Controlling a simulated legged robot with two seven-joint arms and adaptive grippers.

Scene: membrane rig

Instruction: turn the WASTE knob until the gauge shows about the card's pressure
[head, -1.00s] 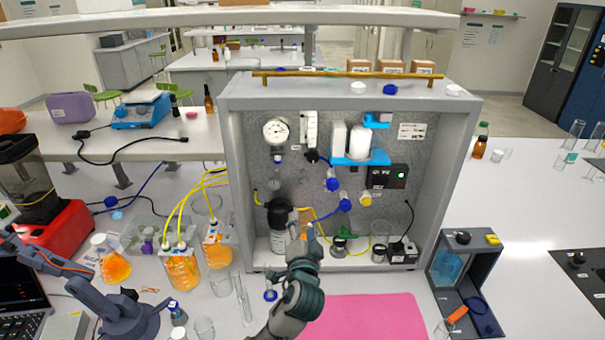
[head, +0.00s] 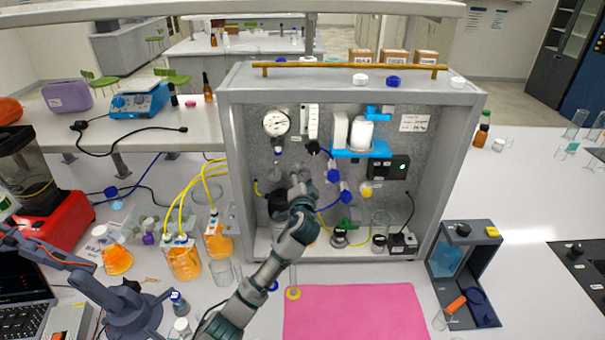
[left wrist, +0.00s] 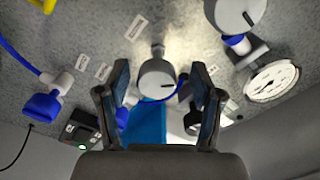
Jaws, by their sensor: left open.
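The rig's gauge (head: 277,123) is at the upper left of the panel; it also shows in the left wrist view (left wrist: 272,82), its reading too small to tell. A white card (head: 413,122) is at the panel's upper right, its print unreadable. My left gripper (head: 297,180) is in front of the panel, below and right of the gauge. In the left wrist view its open fingers (left wrist: 162,105) flank a round grey knob (left wrist: 157,80), with gaps on both sides. A second grey knob (left wrist: 235,12) is nearer the gauge. I cannot read which is WASTE. My right gripper is not in view.
Blue valves (head: 333,176) and a blue bracket (head: 360,153) with a white cartridge are right of the gripper. A dark-capped bottle, partly hidden, stands below it. Orange bottles (head: 184,262) with yellow tubes stand left of the rig.

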